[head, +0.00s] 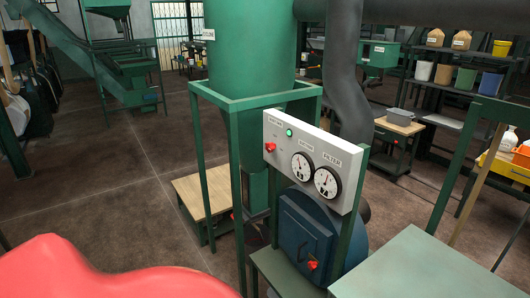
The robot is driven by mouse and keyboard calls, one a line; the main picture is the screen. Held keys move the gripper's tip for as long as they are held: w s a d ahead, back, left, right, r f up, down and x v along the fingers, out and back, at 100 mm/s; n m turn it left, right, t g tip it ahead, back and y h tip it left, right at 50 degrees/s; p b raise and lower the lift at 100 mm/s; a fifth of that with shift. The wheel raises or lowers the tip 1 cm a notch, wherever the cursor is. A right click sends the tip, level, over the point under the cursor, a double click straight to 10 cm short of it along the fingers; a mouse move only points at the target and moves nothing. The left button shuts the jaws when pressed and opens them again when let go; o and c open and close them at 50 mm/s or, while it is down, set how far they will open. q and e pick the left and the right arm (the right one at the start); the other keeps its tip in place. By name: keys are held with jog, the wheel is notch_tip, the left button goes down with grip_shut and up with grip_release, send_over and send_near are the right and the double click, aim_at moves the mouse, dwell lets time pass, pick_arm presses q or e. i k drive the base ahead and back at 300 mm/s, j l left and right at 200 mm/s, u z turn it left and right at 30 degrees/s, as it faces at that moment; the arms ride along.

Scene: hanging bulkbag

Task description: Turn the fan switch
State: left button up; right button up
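A white control panel (318,149) is mounted on a green frame in the middle of the head view. It carries a red switch knob (270,147) at its left end, a green lamp (289,132) and two round dials, one of them a gauge under a FILTER label (326,182). The small label above the red knob is too small to read for sure. A second red knob (313,265) sits low on the dark blue housing (308,232) under the panel. Neither of my grippers shows in this view.
A green cyclone body (250,55) and a dark duct (343,70) stand behind the panel. A green-grey tabletop (430,268) is at the lower right. A large red rounded shape (110,275) covers the lower left. Open floor (110,185) lies to the left.

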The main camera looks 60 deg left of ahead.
aim_at(269, 147)
jog(key=u, duration=1.5)
